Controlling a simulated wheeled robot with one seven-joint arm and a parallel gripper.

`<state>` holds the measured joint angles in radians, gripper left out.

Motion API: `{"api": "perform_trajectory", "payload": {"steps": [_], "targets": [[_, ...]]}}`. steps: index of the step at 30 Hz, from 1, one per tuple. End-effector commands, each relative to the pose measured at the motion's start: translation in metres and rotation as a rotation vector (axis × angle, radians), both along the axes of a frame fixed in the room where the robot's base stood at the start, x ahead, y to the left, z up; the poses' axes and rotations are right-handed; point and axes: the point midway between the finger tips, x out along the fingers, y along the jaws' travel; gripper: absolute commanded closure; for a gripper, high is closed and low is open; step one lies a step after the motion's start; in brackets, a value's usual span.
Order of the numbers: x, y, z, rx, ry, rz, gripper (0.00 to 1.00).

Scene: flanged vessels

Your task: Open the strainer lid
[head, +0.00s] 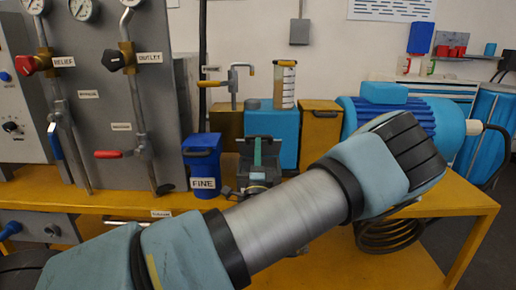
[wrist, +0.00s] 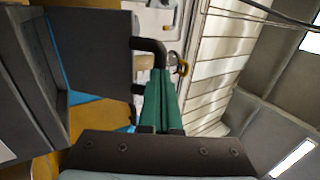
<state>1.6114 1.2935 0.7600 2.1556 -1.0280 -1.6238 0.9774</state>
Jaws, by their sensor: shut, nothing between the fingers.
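My gripper (head: 257,152) shows in the head view as small green fingers in front of a dark grey block beyond my forearm. In the wrist view the green fingers (wrist: 165,78) are together, with nothing between them. The dark grey block (wrist: 92,55), which looks like the strainer, fills the left part of the wrist view. A black bar handle (wrist: 149,45) stands out from it, and my fingertips are right beside or overlapping that handle. I cannot tell whether they touch. The lid's seam and hinge are hidden, so I cannot tell whether it is raised.
A blue bin marked FINE (head: 202,168) stands left of the grey block. A teal box (head: 285,128) and a brown bin (head: 321,130) stand behind. A gauge panel (head: 105,80) rises at the left and a blue motor (head: 430,112) lies at the right of the yellow bench (head: 475,205).

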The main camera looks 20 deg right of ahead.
Motion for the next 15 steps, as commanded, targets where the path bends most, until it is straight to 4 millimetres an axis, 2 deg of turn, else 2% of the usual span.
{"api": "perform_trajectory", "payload": {"steps": [1, 8, 15], "targets": [[0.002, -0.001, 0.012, 0.008, 0.02, 0.0, 1.0], [0.021, -0.009, 0.043, 0.074, 0.169, 0.001, 1.0], [0.051, -0.023, 0.069, 0.168, 0.37, 0.001, 1.0]]}}
